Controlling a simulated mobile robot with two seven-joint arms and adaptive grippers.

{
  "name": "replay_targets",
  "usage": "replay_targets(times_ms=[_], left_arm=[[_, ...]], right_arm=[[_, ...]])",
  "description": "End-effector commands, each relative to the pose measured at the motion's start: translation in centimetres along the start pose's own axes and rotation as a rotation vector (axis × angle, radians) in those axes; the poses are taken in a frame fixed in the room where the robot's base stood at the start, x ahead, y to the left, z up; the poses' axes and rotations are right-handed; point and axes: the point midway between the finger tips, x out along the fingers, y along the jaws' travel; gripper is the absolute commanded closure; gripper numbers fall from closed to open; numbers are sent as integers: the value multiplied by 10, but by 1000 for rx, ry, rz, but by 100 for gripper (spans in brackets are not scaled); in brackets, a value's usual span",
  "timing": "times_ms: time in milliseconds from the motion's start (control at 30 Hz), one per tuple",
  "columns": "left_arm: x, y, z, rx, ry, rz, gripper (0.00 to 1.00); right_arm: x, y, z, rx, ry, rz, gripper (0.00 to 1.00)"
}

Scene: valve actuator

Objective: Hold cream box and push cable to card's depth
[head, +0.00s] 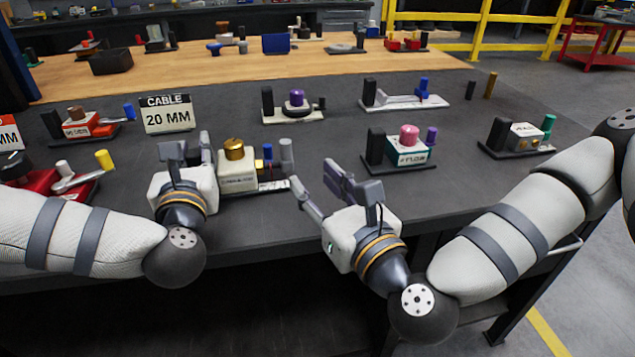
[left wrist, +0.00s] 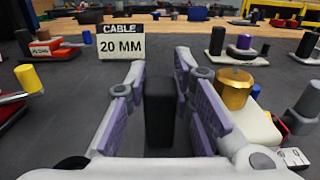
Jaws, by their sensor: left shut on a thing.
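A blue post (head: 267,152) and a grey post (head: 286,155) stand right of the box; I cannot tell which part is the cable. The card (head: 167,114) reads "CABLE 20 MM" and stands behind the left gripper. My right gripper (head: 322,190) is open and empty, right of the box.
A red unit with a yellow knob (head: 104,160) is at the left. A unit with a pink knob (head: 409,136) stands right of my right gripper. Several similar units are further back. Grey table is clear between the purple-knob unit (head: 296,98) and the card.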

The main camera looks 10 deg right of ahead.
Motion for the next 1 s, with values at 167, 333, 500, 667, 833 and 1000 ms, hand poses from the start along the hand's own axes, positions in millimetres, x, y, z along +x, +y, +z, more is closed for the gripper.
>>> replay_targets(times_ms=[167,333,500,667,833,1000], left_arm=[[0,0,0,1,0,-1,100],[0,0,0,1,0,-1,67],[0,0,0,0,0,0,54],[0,0,0,0,0,0,54],[-22,0,-1,-1,4,-3,54],[-70,-1,-1,-2,5,-5,54]], right_arm=[[0,0,0,0,0,0,62],[0,0,0,0,0,1,62],[0,0,0,0,0,1,62],[0,0,0,0,0,1,62],[0,0,0,0,0,1,62],[0,0,0,0,0,1,62]])
